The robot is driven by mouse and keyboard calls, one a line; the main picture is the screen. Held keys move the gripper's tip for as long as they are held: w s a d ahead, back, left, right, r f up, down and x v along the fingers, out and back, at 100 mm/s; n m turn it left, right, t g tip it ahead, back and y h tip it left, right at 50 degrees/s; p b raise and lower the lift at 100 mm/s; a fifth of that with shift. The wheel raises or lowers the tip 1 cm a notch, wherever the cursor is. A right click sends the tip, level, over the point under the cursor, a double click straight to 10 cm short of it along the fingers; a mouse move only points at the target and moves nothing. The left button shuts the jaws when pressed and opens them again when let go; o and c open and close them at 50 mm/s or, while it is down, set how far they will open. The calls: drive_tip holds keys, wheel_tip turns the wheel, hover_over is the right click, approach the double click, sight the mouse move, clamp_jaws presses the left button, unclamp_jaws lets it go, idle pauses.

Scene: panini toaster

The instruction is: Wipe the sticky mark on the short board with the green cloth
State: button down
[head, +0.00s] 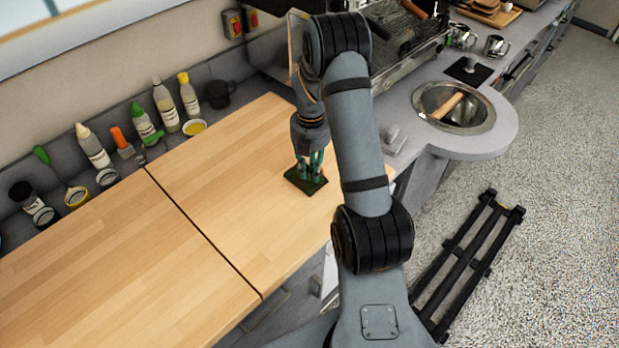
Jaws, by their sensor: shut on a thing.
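My gripper (310,172) points down and is shut on the green cloth (298,180), a dark green square lying on the board's surface. The short board (243,148) is the right-hand light wooden section, split from the longer board (110,246) by a dark seam. The cloth sits near the short board's right end. I see no sticky mark on the bare wood; part of the board is hidden behind my arm and under the cloth.
Several bottles (166,104) and small bowls (194,127) line the ledge behind the boards. A dark mug (219,94) stands at the back. A round sink (478,118) lies to the right. The left part of the short board is clear.

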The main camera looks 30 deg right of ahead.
drive_tip(key=shift+s+a, duration=0.1)
drive_tip(key=shift+a, duration=0.15)
drive_tip(key=shift+s+a, duration=0.15)
drive_tip(key=shift+a, duration=0.2)
drive_tip(key=shift+w+d+p, duration=0.2)
drive_tip(key=shift+w+d, duration=0.05)
drive_tip(key=shift+d, duration=0.5)
drive_tip(key=shift+w+d+p, duration=0.2)
drive_tip(key=shift+w+d, duration=0.05)
drive_tip(key=shift+d, duration=0.45)
drive_tip(key=shift+w+d+p, duration=0.2)
drive_tip(key=shift+w+d, duration=0.05)
drive_tip(key=shift+d, duration=0.5)
drive_tip(key=shift+d, duration=0.1)
drive_tip(key=shift+w+d, duration=0.15)
drive_tip(key=shift+d, duration=0.1)
drive_tip(key=shift+a, duration=0.1)
drive_tip(key=shift+s+a+b, duration=0.15)
drive_tip(key=shift+s+a, duration=0.1)
drive_tip(key=shift+a, duration=0.45)
drive_tip(key=shift+s+a+b, duration=0.2)
drive_tip(key=shift+s+a, duration=0.05)
drive_tip(key=shift+a, duration=0.4)
drive_tip(key=shift+s+a+b, duration=0.15)
drive_tip(key=shift+s+a, duration=0.1)
drive_tip(key=shift+a, duration=0.45)
